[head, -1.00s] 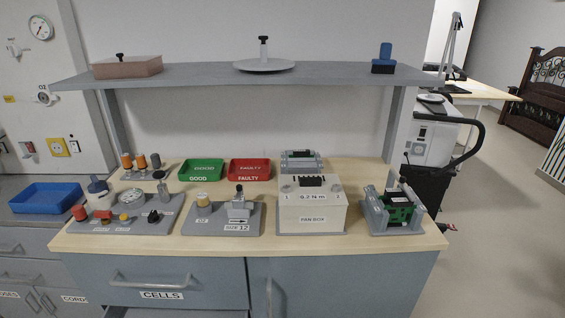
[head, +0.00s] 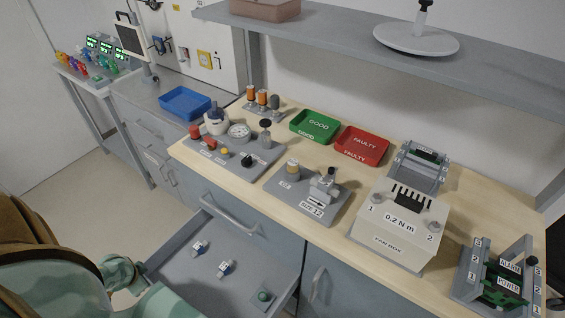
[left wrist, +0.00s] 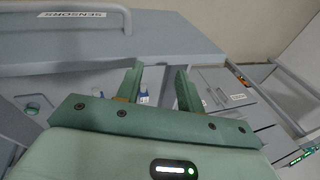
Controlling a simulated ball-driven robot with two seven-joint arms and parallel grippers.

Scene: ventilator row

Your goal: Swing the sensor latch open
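No part I can see is marked as the sensor latch. A grey plate labelled SIZE 12 (head: 300,203) on the bench carries a light metal block with a dark-topped upright part (head: 325,186); I cannot tell whether this is the latch or whether it is shut. My left gripper shows in the left wrist view (left wrist: 160,68), its two green fingers apart with nothing held. It is near the drawers, below the bench top. In the head view my left arm is at bottom left and its fingertips are not clear. My right gripper is in neither view.
A lower drawer (head: 207,285) stands open with two small white-and-blue parts (head: 225,267) and a green part (head: 263,296). The bench holds a gauge plate (head: 258,165), green tray (head: 315,136), red tray (head: 361,157) and fan box (head: 396,232). A shelf (head: 340,40) overhangs the back.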

